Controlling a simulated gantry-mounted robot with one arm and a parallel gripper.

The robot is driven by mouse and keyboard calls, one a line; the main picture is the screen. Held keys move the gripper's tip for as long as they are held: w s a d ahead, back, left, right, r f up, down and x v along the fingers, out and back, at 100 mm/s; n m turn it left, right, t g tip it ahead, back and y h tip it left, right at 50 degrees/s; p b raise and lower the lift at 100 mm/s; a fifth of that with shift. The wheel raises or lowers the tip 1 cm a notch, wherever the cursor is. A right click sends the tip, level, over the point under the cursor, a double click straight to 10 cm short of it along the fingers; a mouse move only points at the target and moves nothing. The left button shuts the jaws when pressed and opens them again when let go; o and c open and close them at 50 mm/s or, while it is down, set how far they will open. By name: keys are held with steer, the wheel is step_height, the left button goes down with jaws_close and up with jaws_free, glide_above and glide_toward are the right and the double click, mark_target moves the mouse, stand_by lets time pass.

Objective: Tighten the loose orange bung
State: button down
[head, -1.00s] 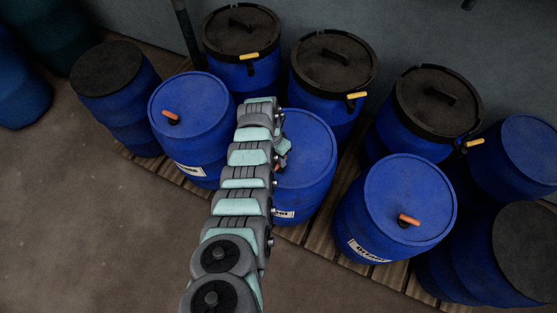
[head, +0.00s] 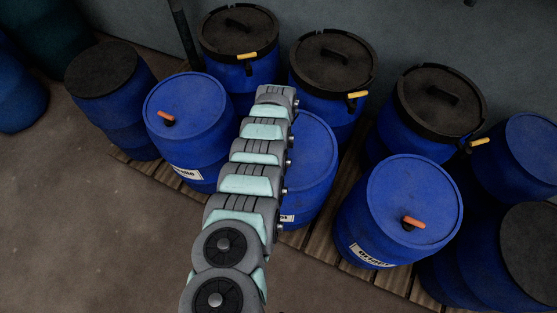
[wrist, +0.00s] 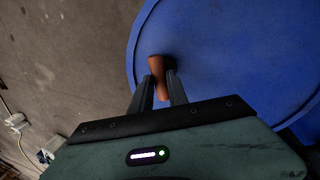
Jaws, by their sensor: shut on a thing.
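The orange bung (wrist: 157,66) sits at the edge area of a blue drum lid (wrist: 215,50) in the wrist view. My gripper (wrist: 164,78) has its two dark fingers on either side of the bung's handle and is shut on it. Whether the bung sits fully down cannot be told. In the head view my arm covers the gripper, the bung and part of the middle blue drum (head: 310,160). Two other blue drums show orange bungs, one at left (head: 166,119) and one at right (head: 413,223).
Black-lidded drums with yellow-handled clamps (head: 333,60) stand behind. More drums crowd the right side, and a dark-topped drum (head: 103,70) stands at left. The drums stand on a wooden pallet (head: 345,263). Open floor (head: 90,220) lies at front left.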

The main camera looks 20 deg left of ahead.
steer(key=shift+m+y+b, duration=0.4)
steer(key=shift+m+b, duration=0.15)
steer(key=shift+m, duration=1.65)
steer(key=shift+d, duration=0.1)
steer(key=c, duration=1.3)
jaws_free()
steer(key=shift+r, duration=0.1)
step_height(320, 180, up, 10)
steer(key=w, duration=0.2)
steer(key=shift+r, duration=0.25)
steer(key=shift+w, duration=0.1)
